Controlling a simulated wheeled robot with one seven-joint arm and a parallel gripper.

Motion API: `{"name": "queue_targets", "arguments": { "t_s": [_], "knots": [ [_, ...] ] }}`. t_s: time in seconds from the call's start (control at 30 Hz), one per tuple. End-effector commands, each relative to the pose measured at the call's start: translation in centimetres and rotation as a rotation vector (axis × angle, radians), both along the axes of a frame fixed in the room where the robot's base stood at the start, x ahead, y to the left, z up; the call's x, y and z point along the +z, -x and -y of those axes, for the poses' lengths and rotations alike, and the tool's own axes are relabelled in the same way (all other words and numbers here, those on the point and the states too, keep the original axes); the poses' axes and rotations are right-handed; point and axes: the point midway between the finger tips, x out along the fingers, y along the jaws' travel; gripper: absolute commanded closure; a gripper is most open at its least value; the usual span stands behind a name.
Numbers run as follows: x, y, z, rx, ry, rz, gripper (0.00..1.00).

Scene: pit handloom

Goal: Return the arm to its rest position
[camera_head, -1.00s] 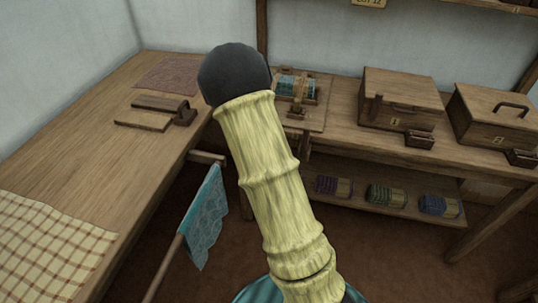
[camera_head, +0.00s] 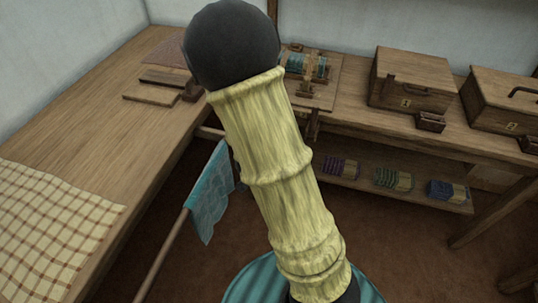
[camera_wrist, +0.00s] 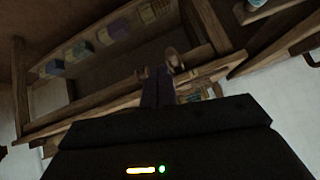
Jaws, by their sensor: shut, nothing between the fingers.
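My gripper (camera_wrist: 158,88) shows in the wrist view as two dark fingers close together, with nothing visible between them. It points toward the wooden benches, apart from any object as far as I can tell. In the head view, my arm, pale yellow and ribbed with a dark round joint at its top, rises across the middle. The gripper itself is not visible in the head view.
A wooden bench (camera_head: 120,125) with a checked cloth (camera_head: 50,225) is at left. A blue cloth (camera_head: 210,190) hangs beside it on a rod. Wooden boxes (camera_head: 415,80) stand on the back bench at right. Cloth bundles (camera_head: 394,179) lie on the shelf below.

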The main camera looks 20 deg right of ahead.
Motion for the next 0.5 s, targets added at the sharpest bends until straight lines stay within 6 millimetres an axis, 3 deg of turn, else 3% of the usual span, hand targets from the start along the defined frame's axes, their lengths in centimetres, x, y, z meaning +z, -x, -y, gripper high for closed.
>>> {"name": "queue_targets", "arguments": {
  "t_s": [0.33,0.5],
  "knots": [
    [0.1,0.0,-0.5,0.022,-0.016,-0.012,1.0],
    [0.8,0.8,-3.0,0.162,-0.096,-0.1,1.0]
  ]
}}
